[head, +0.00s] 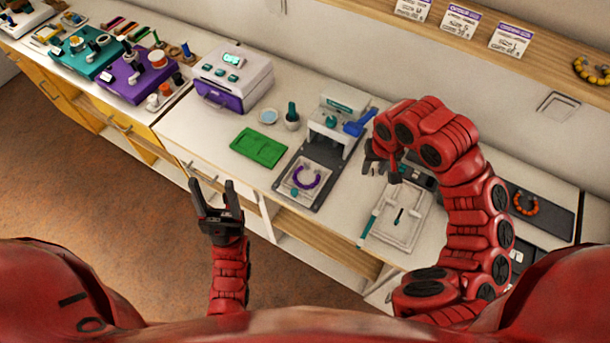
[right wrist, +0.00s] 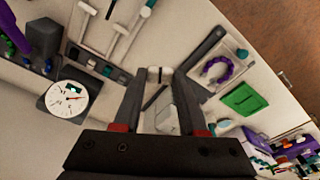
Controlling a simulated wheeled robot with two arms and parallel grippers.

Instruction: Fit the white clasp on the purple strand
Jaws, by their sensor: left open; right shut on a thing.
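The purple strand (head: 317,181) lies as an open curve in a pale square tray on the dark base of a press (head: 333,138). It also shows in the right wrist view (right wrist: 207,72), at upper right. My right gripper (head: 383,168) is above the bench, to the right of the press, shut on a small pale piece (right wrist: 154,74) between its fingertips. The piece is too small to confirm as the white clasp, and the head view does not show it clearly. My left gripper (head: 215,190) is open and empty, in front of the bench edge.
A green mat (head: 259,148) lies left of the press. A blue handle (head: 358,125) is close to my right gripper. A pale tray (head: 391,228) with teal parts lies below it. A white dial (right wrist: 68,100) stands at left in the wrist view.

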